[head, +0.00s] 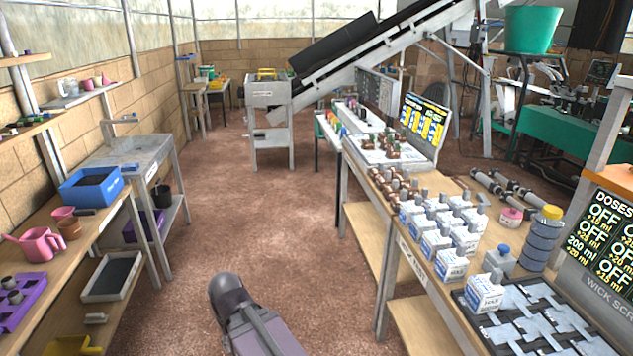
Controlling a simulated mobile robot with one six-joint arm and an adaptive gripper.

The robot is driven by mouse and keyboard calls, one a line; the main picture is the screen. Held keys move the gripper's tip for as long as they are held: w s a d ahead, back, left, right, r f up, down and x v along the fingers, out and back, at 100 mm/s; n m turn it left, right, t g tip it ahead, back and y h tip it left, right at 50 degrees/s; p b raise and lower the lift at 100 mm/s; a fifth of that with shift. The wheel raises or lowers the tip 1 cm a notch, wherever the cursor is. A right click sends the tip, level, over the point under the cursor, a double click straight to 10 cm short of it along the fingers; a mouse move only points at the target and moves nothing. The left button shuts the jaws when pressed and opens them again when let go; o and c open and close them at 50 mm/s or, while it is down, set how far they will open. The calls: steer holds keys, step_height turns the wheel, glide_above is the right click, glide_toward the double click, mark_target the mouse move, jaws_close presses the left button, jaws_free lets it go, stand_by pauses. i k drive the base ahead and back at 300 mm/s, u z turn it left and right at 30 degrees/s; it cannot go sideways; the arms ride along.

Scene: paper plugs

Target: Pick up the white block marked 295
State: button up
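Several white blocks with dark print and grey or blue tops stand in rows on the wooden bench at the right. A front one in the group is the white block (451,265). Another white block (483,293) stands nearer, at the back left corner of a dark tray (471,317) holding light grey cross-shaped pieces. The print is too small to read, so I cannot tell which block is marked 295. My gripper is not in view; only a dark rounded part of my arm shows at the bottom centre, over the floor and apart from the bench.
A stacked blue bottle with a yellow lid (541,240) and a pink pot (510,219) stand right of the blocks. A black sign (610,228) rises at the right edge. Brown pots (400,188) stand behind the blocks. The floor aisle (260,220) is clear.

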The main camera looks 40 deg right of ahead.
mark_target(407, 208)
steer(key=z, duration=0.45)
steer(key=i, duration=0.5)
steer(key=z, duration=0.65)
steer(key=i, duration=0.65)
steer(key=z, duration=0.4)
